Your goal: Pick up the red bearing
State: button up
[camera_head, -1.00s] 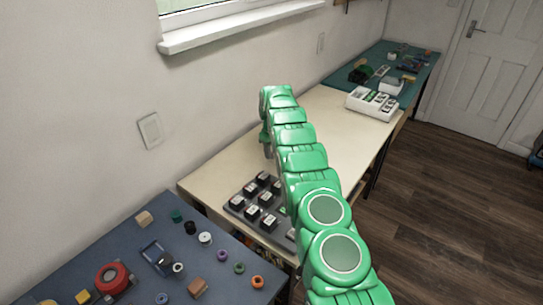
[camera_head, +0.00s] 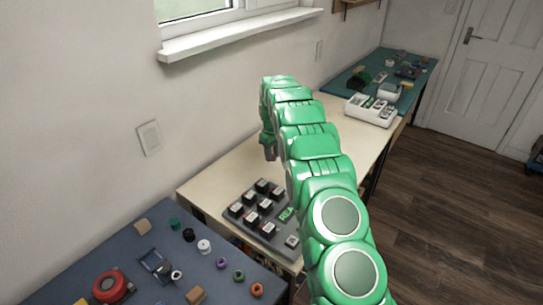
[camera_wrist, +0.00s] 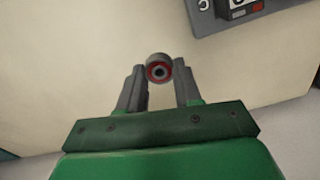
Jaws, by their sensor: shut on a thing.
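The red bearing (camera_wrist: 158,70) is a small ring with a grey outer rim, a red face and a dark centre. In the wrist view it sits between the two fingertips of my gripper (camera_wrist: 159,78), which is shut on it. The light tabletop (camera_wrist: 90,60) lies behind it. In the head view my green arm reaches over the cream table (camera_head: 225,175), and the gripper end (camera_head: 269,150) shows as a small grey part. The bearing cannot be made out in the head view.
A grey tray with several black blocks (camera_head: 262,211) stands on the cream table beside my arm. A blue bench (camera_head: 85,262) with small parts is at the front left. A white box (camera_head: 371,109) and a teal bench (camera_head: 345,84) are farther back. Mid-table is mostly clear.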

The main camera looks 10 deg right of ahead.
jog(key=s+r, duration=0.4)
jog(key=s, duration=0.5)
jog(key=shift+s, duration=0.15)
